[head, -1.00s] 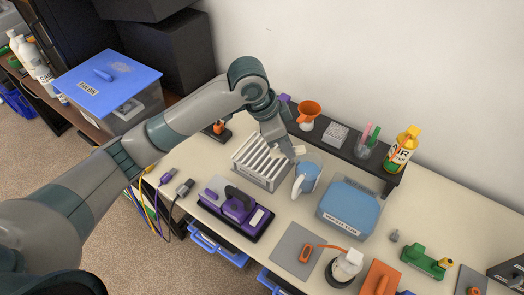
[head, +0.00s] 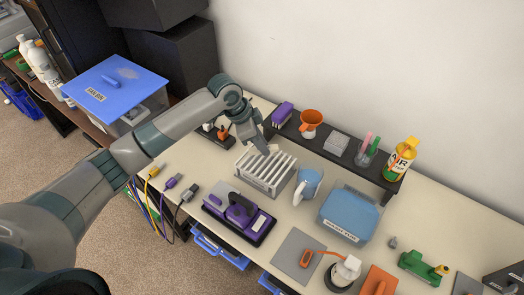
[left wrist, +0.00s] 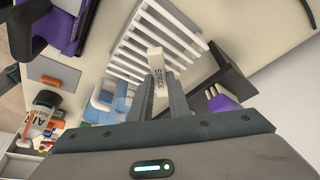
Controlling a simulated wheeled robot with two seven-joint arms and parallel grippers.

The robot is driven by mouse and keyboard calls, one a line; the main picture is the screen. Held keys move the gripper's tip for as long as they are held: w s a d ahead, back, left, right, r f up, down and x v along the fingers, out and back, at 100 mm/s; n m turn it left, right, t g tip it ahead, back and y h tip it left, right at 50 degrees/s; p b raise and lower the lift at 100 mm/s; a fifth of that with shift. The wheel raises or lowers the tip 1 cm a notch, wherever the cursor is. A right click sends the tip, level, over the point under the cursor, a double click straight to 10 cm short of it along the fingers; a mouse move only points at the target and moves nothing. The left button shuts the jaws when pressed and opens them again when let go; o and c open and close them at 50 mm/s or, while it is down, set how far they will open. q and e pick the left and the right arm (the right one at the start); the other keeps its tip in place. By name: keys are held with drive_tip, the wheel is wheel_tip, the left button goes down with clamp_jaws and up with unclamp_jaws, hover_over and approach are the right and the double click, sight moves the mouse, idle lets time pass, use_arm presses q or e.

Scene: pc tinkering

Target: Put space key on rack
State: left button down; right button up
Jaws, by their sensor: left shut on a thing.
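My left gripper (head: 262,147) is shut on the space key, a small pale key (left wrist: 158,85) with "SPACE" printed on it in the left wrist view. The key stands between the two fingers of the gripper (left wrist: 167,98) and sticks out past their tips. In the head view only a small pale end of the key (head: 272,149) shows. The white slatted rack (head: 262,175) sits on the table just below the gripper; its slats also show in the left wrist view (left wrist: 150,35). The key appears over the rack's far edge; I cannot tell whether they touch. My right gripper is out of view.
A purple tool on a tray (head: 240,215) lies in front. A dark raised shelf (head: 320,150) with a funnel (head: 311,121) runs behind.

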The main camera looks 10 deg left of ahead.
use_arm(q)
drive_tip(key=shift+s+f+p, duration=0.1)
drive_tip(key=shift+f+p, duration=0.65)
drive_tip(key=shift+f, duration=1.25)
drive_tip(key=shift+f, duration=0.15)
drive_tip(key=c, duration=1.7)
unclamp_jaws()
drive_tip(key=shift+o, duration=0.2)
